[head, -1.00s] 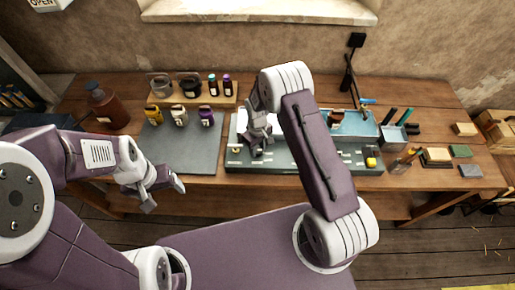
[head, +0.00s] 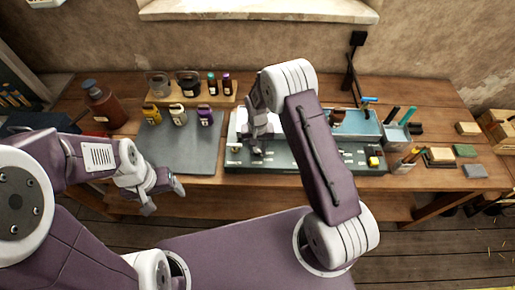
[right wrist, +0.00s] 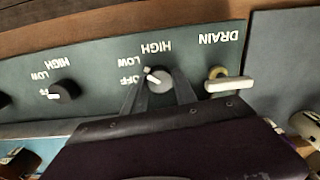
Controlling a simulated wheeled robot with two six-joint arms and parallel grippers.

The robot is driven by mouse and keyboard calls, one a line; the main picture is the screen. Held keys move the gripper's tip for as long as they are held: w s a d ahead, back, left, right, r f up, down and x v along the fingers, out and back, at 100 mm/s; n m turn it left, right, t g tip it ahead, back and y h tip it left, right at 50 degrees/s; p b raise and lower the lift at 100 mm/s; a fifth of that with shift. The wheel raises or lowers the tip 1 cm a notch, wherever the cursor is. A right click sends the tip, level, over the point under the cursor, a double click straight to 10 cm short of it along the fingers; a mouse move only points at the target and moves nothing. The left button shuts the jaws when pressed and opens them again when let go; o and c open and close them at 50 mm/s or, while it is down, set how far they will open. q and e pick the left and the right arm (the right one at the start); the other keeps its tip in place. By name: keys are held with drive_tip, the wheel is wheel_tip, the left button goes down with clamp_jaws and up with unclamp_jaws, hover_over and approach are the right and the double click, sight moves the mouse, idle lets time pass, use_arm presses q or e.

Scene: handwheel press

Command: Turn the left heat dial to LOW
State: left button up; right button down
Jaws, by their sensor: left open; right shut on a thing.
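The left heat dial (right wrist: 159,82) is a dark round knob with a white pointer, next to the DRAIN lever. In the right wrist view the panel lettering is upside down. My right gripper (right wrist: 158,92) is shut on this dial, one finger on each side. The pointer slants up-left, roughly toward LOW (right wrist: 143,62). In the head view my right gripper (head: 257,143) is over the left part of the panel, and its wrist hides the dial. My left gripper (head: 164,192) is open and empty in front of the table's front edge.
Another heat dial (right wrist: 66,90) has its pointer at OFF. The white DRAIN lever (right wrist: 230,85) is close to my right gripper. A grey mat (head: 185,150) lies left of the panel, with several small jars behind it. Its front part is clear.

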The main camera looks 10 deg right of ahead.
sight(258, 150)
drive_tip(key=shift+m, duration=0.5)
drive_tip(key=shift+s, duration=0.1)
drive_tip(key=c, duration=1)
unclamp_jaws()
wheel_tip(258, 150, up, 9)
drive_tip(key=shift+b, duration=1.1)
